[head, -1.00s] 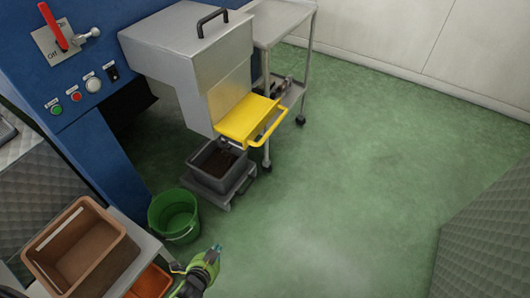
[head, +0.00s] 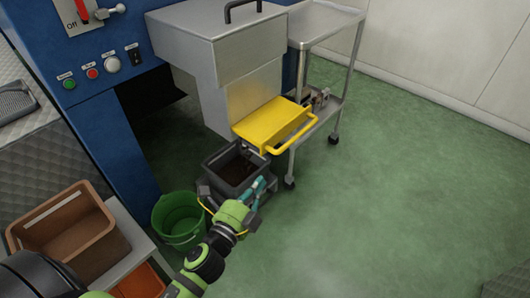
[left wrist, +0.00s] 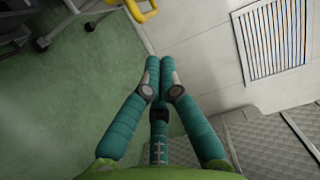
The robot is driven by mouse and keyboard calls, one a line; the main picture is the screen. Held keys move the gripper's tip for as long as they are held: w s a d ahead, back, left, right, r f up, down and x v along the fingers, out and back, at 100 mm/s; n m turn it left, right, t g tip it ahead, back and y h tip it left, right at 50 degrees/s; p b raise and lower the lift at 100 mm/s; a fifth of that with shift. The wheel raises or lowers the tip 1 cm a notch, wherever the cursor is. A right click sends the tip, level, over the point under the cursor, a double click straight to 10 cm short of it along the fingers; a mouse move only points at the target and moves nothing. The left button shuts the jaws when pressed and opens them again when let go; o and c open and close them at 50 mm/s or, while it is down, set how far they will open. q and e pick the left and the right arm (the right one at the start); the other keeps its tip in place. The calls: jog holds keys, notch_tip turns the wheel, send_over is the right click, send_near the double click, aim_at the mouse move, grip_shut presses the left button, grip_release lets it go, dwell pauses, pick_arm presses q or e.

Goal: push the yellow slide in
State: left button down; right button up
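The yellow slide (head: 268,122) sticks out from the lower front of the grey metal hopper (head: 235,85), with its bar handle (head: 299,138) at the outer end. My left gripper (head: 263,186) is in front of and below the slide, apart from it, over the dark grey bin's near edge. In the left wrist view my left gripper (left wrist: 160,63) has its teal fingertips together with nothing between them. A piece of the yellow handle (left wrist: 143,11) shows at the top of that view, beyond the fingertips. My right gripper is not in view.
A dark grey bin (head: 212,164) stands below the slide. A green bucket (head: 180,222) and a brown crate (head: 112,250) are to the left. A steel trolley (head: 344,80) stands right behind the slide. The green floor to the right is clear.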

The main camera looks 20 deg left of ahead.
pick_arm(q)
jog(key=shift+w+a, duration=0.45)
jog(key=shift+w, duration=1.45)
jog(key=shift+w+a, duration=0.4)
jog(key=shift+w, duration=1.5)
jog(key=shift+w+a, duration=0.45)
jog(key=shift+w, duration=1.45)
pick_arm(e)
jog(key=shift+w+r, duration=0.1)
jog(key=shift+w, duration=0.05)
pick_arm(q)
jog(key=shift+w+a, duration=0.1)
jog(key=shift+a, duration=0.2)
jog(key=w+a, duration=0.1)
jog(key=a, duration=0.2)
jog(key=w+a, duration=0.1)
jog(key=a, duration=0.3)
jog(key=w+a, duration=0.1)
jog(key=a, duration=0.2)
jog(key=shift+w+a+b, duration=0.25)
jog(key=shift+w+b, duration=0.1)
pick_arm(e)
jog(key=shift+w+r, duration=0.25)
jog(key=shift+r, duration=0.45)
pick_arm(q)
jog(key=shift+d, duration=0.1)
